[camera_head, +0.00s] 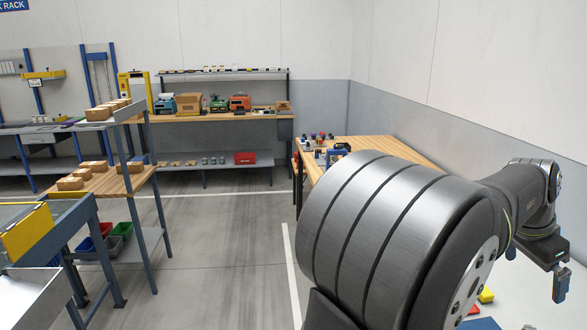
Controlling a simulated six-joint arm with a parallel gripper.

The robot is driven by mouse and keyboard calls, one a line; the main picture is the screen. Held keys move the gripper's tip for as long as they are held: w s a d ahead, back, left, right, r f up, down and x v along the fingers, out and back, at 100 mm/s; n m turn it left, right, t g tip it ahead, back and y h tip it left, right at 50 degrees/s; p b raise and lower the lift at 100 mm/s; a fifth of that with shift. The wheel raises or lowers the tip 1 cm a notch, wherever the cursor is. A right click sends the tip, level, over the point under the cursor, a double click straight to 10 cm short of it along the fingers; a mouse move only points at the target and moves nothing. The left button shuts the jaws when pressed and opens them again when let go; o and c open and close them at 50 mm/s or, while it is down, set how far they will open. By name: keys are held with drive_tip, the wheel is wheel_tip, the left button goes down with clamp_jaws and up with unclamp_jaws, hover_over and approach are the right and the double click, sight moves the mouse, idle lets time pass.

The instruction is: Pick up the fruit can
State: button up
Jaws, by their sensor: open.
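I cannot make out a fruit can for certain in this view. My gripper (537,268) hangs at the right edge, open, with nothing visible between its fingers. It is above a pale surface (535,300). A small yellow thing (486,296) and a small red thing (474,310) lie on that surface, left of and below my gripper. Both are too small and cut off to name. My own arm covers much of the surface.
A wooden table (385,148) with small items stands along the right wall. A workbench (215,116) with machines stands at the back. A shelf rack (120,182) with cardboard boxes is at left. The floor (230,230) between is clear.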

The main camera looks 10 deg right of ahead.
drive_tip(key=shift+c, duration=0.4)
drive_tip(key=c, duration=0.3)
drive_tip(key=shift+c, duration=0.2)
drive_tip(key=d+f+n, duration=0.1)
drive_tip(key=d+f, duration=0.1)
drive_tip(key=f, duration=0.3)
drive_tip(key=s+d+f+n+t, duration=0.1)
drive_tip(key=d+f+n, duration=0.1)
drive_tip(key=f, duration=0.4)
drive_tip(key=s+d+f+n+t, duration=0.1)
drive_tip(key=d+f+n, duration=0.1)
drive_tip(key=f, duration=0.4)
drive_tip(key=shift+d+f+y, duration=0.15)
drive_tip(key=shift+d+y, duration=0.15)
drive_tip(key=shift+d, duration=0.4)
drive_tip(key=shift+w+x, duration=0.15)
drive_tip(key=shift+x, duration=1.15)
drive_tip(key=shift+w+x, duration=0.15)
drive_tip(key=shift+x, duration=1.15)
